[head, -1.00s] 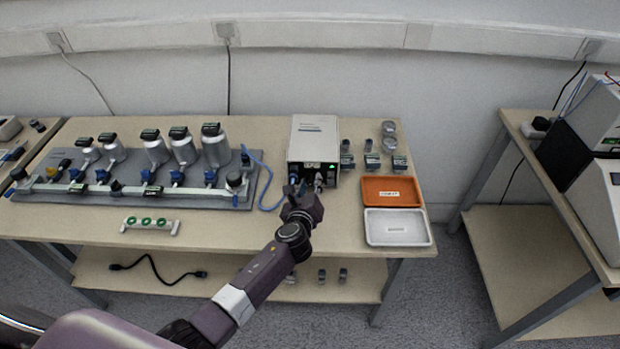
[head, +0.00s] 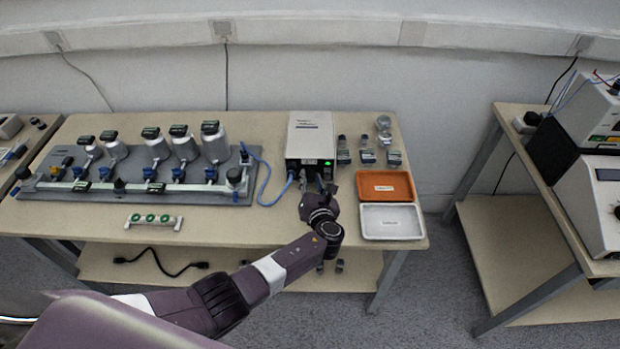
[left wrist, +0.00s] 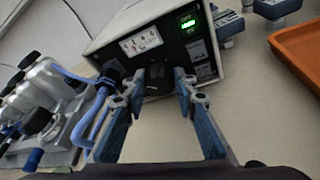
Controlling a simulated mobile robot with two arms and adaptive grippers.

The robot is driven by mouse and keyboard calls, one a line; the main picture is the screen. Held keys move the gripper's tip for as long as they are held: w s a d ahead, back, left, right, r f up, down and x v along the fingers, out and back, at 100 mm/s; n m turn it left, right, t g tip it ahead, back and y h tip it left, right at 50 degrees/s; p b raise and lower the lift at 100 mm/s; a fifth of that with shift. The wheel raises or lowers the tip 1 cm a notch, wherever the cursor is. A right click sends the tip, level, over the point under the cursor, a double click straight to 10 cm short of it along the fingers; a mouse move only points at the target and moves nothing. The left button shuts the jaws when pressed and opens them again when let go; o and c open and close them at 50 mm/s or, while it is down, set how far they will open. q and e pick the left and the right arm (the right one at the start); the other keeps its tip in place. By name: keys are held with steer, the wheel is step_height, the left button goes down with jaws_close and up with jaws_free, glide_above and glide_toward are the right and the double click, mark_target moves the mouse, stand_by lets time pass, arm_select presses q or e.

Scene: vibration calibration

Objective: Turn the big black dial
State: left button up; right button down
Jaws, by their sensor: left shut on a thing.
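The big black dial (left wrist: 157,80) is on the front face of a white-topped control box (head: 310,134), low and near the middle in the left wrist view. My left gripper (left wrist: 158,76) is at the box front with one blue-grey finger on each side of the dial, shut on it. In the head view my left gripper (head: 316,187) reaches the lower front of the box and hides the dial. My right gripper is not in view.
A green-lit display (left wrist: 188,21) is on the box front. A blue cable (head: 264,178) plugs in left of the dial. An orange tray (head: 385,186) and a white tray (head: 391,221) lie to the right. A rig with several cylinders (head: 215,142) stands left.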

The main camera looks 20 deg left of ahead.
arm_select(q)
steer(key=shift+m+y, duration=0.5)
steer(key=shift+m, duration=0.3)
steer(key=shift+f, duration=0.1)
steer(key=o, duration=1.2)
steer(key=shift+c, duration=0.2)
steer(key=shift+s+d, duration=0.3)
steer(key=shift+s, duration=0.1)
steer(key=v, duration=1.1)
